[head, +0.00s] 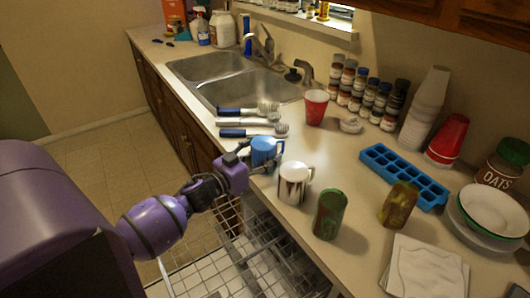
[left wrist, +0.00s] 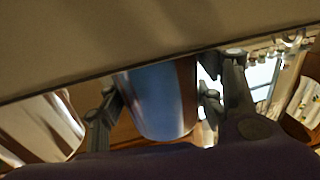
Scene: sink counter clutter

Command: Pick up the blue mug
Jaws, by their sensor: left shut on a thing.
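The blue mug (head: 263,150) stands near the front edge of the counter in the head view, just left of a white patterned mug. My left gripper (head: 262,160) reaches it from the front left and is shut on it, with fingers around its sides. In the left wrist view the blue mug (left wrist: 160,100) sits between the two fingers of my left gripper (left wrist: 160,108). Whether the mug's base touches the counter is hidden. My right gripper is not in view.
The white patterned mug (head: 294,184) stands close to the right, then a green can (head: 330,213). Several brushes (head: 250,121) lie behind the blue mug, before the sink (head: 225,75). A red cup (head: 316,106) stands farther back. An open dishwasher rack (head: 270,265) is below.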

